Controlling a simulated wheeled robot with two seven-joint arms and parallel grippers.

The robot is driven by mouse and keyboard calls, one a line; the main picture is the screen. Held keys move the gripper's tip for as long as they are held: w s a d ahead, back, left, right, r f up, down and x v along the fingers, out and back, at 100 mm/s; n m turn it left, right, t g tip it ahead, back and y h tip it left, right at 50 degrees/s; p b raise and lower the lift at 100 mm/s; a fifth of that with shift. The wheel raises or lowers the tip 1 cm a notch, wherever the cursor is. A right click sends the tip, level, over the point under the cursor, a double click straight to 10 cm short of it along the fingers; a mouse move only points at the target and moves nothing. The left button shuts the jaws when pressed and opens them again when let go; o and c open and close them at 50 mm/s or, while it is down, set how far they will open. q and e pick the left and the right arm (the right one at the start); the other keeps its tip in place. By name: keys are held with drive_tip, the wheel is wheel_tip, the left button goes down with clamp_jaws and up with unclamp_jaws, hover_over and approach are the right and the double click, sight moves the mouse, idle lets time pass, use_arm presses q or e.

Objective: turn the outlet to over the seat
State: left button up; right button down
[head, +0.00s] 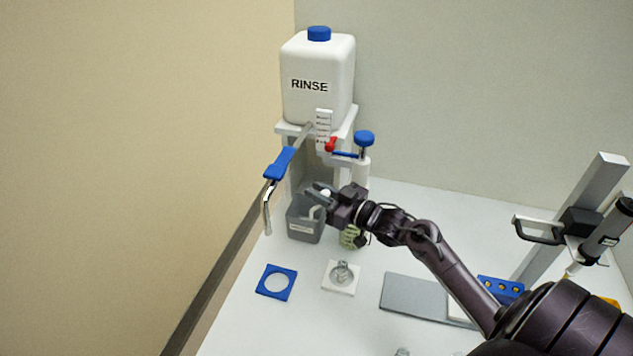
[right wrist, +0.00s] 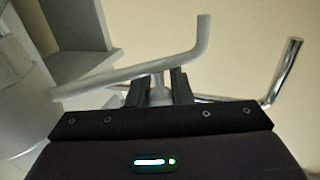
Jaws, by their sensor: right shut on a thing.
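The outlet, a pale bent tube (head: 318,212), shows partly behind my right gripper, its down-turned end over the grey bin. In the right wrist view the tube (right wrist: 165,62) runs across and bends at its end. My right gripper (head: 318,193) is shut on a short stub of this tube; in the right wrist view its fingers (right wrist: 159,88) stand on either side of the stub. The seat, a white square plate (head: 330,287) with a round recess, lies in front with a small clear vessel (head: 342,270) on it. My left gripper is not in view.
The grey bin (head: 303,232) stands under the outlet. A steel hooked tube (head: 267,212) with a blue sleeve (head: 279,164) hangs left of it. The RINSE bottle (head: 318,75) stands on a shelf behind. A blue plate with a hole (head: 264,288) lies left of the seat.

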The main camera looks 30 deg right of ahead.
drive_tip(key=s+d+n+g+y+b, duration=0.1)
drive_tip(key=s+n+g+y+b, duration=0.6)
drive_tip(key=n+g+y+b, duration=0.1)
drive_tip(key=shift+s+d+n+g+y+b, duration=0.3)
drive_tip(key=shift+g+y+b, duration=0.2)
drive_tip(key=shift+y, duration=0.4)
drive_tip(key=c, duration=1.3)
unclamp_jaws()
wheel_tip(320, 180, up, 20)
drive_tip(key=shift+b, duration=0.3)
